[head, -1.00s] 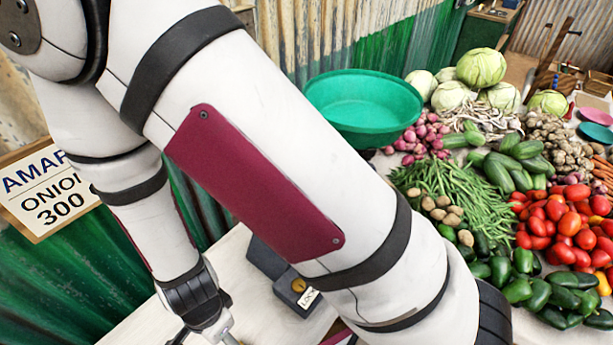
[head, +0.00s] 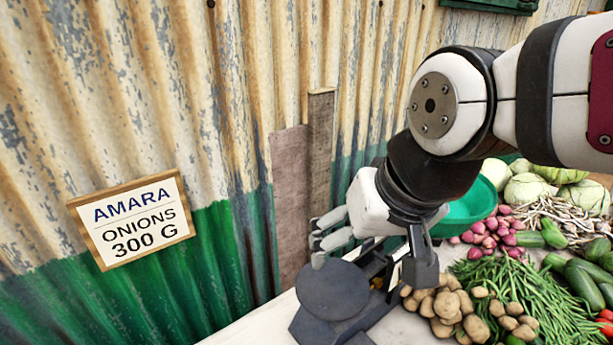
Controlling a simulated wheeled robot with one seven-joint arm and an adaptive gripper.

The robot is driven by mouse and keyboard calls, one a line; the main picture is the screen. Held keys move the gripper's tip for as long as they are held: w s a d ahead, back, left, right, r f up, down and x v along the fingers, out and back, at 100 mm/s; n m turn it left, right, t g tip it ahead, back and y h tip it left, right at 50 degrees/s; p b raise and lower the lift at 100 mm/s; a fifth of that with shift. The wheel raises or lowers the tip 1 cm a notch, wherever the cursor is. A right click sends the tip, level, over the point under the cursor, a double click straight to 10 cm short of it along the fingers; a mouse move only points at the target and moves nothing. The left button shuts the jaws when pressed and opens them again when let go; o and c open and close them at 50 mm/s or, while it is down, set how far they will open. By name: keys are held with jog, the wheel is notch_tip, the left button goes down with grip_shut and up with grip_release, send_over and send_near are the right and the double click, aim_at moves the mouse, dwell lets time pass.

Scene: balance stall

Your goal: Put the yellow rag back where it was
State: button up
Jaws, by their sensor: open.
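The yellow rag does not show in the head view, and I cannot see where it is. My gripper (head: 374,262) is open and points down beside and partly in front of the dark weighing scale (head: 333,290). I see no rag between its fingers, though the view there is partly blocked by my own wrist. Whether a finger touches the scale I cannot tell.
A wooden-framed sign (head: 132,220) hangs on the corrugated wall (head: 215,130). Potatoes (head: 447,305), green beans (head: 535,300), red onions (head: 490,232) and a green basin (head: 470,207) crowd the right. Pale table top (head: 255,328) is clear at the front left.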

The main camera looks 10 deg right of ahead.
jog(key=shift+n+t+h, duration=0.3)
jog(key=shift+n+h, duration=0.2)
jog(key=shift+n, duration=0.1)
jog(key=s+d+r, duration=0.1)
jog(key=d, duration=0.1)
jog(key=s+d+r, duration=0.1)
jog(key=s+r, duration=0.1)
jog(key=shift+s+d, duration=0.3)
jog(key=shift+d, duration=0.05)
